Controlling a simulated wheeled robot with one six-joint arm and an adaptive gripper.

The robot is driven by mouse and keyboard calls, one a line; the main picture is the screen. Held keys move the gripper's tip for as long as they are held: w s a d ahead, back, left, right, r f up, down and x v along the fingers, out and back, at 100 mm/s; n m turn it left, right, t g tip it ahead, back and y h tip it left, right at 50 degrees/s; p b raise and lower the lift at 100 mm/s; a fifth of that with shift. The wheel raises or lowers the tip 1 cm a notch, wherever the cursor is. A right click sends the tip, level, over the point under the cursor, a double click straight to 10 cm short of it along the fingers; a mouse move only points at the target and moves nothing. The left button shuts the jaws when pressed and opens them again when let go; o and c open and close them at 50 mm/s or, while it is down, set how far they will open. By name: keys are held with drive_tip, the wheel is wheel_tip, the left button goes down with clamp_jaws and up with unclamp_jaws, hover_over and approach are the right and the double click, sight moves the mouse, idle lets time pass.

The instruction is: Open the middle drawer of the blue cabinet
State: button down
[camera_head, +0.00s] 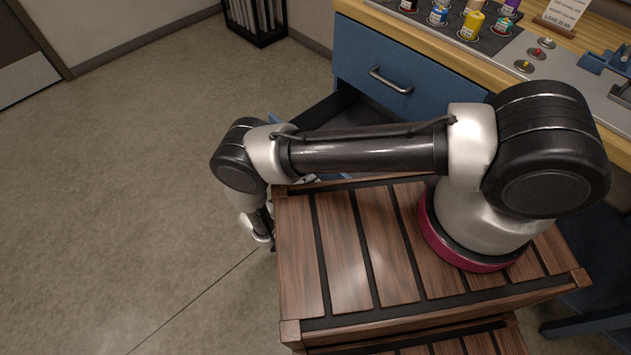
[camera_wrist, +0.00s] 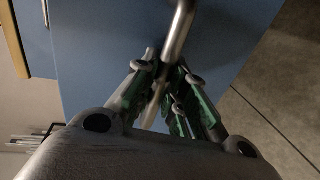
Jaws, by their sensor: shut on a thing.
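The blue cabinet (camera_head: 352,52) stands under a wooden bench top in the head view. Its top drawer, with a metal handle (camera_head: 390,80), is closed. Below it the middle drawer (camera_head: 335,106) stands out from the cabinet, its dark inside partly showing; my arm hides the rest. In the wrist view the blue drawer front (camera_wrist: 105,45) faces the camera, with a metal bar handle (camera_wrist: 180,30) across it. My gripper (camera_wrist: 165,75) is shut on this handle, which passes between its fingers.
A black rack (camera_head: 255,18) stands by the far wall. The floor (camera_head: 130,180) to the left is clear. In the wrist view, floor tiles (camera_wrist: 270,115) show at right.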

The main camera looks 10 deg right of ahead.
drive_tip(key=shift+a, duration=0.1)
drive_tip(key=c, duration=1.5)
unclamp_jaws()
drive_tip(key=shift+o, duration=0.2)
drive_tip(key=v, duration=1.2)
